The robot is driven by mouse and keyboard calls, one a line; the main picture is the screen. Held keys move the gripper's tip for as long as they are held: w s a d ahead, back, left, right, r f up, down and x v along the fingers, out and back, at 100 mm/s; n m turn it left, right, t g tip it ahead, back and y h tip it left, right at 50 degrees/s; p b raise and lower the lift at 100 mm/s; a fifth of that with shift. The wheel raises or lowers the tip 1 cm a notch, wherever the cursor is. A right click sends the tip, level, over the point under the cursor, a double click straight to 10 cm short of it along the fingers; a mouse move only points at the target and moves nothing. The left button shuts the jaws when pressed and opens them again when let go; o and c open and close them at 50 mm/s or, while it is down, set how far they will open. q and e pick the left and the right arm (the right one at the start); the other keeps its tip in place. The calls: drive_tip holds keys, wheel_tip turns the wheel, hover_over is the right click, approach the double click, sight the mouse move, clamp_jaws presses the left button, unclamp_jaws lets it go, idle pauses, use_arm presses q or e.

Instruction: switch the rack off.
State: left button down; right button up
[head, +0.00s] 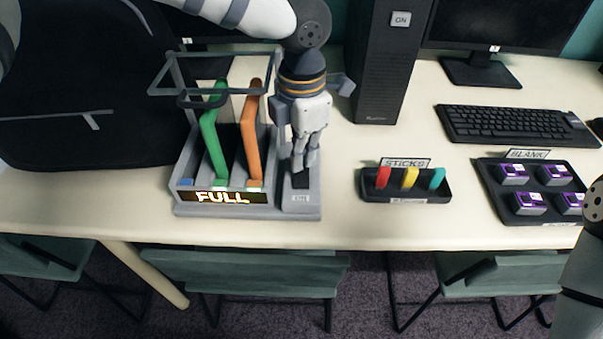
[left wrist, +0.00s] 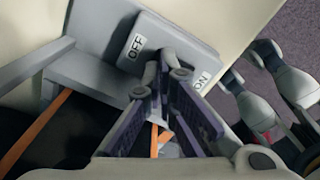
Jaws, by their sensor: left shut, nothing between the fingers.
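The grey rack (head: 245,210) stands on the table at the left, with a lit sign reading FULL (head: 222,197) on its front. A green board and an orange board (head: 251,135) stand upright in its slots. Its switch block (head: 300,200) is at its right end. In the left wrist view the switch block (left wrist: 180,38) has an OFF label (left wrist: 137,50) and an ON label (left wrist: 201,80) at opposite ends. My left gripper (head: 304,168) is shut and empty, pointing down at the switch. Its fingertips (left wrist: 167,68) hide the middle of it; I cannot tell whether they touch.
A tray of coloured sticks (head: 407,198) and a tray of purple-topped blocks (head: 480,180) lie to the right. A black computer tower (head: 385,75) marked ON, a keyboard (head: 515,122) and a monitor stand behind. Chairs are under the front edge. A black backpack-like item (head: 60,130) lies left.

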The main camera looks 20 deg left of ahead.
use_arm(q)
drive_tip(key=shift+f, duration=0.7)
use_arm(e)
drive_tip(key=shift+s+f, duration=0.1)
drive_tip(key=shift+s, duration=0.05)
use_arm(q)
drive_tip(key=shift+r, duration=0.1)
drive_tip(key=shift+r+p, duration=1.15)
drive_tip(key=shift+r, duration=2.35)
use_arm(e)
drive_tip(key=shift+t, duration=0.5)
drive_tip(key=w+r, duration=0.3)
use_arm(q)
drive_tip(key=shift+f, duration=0.15)
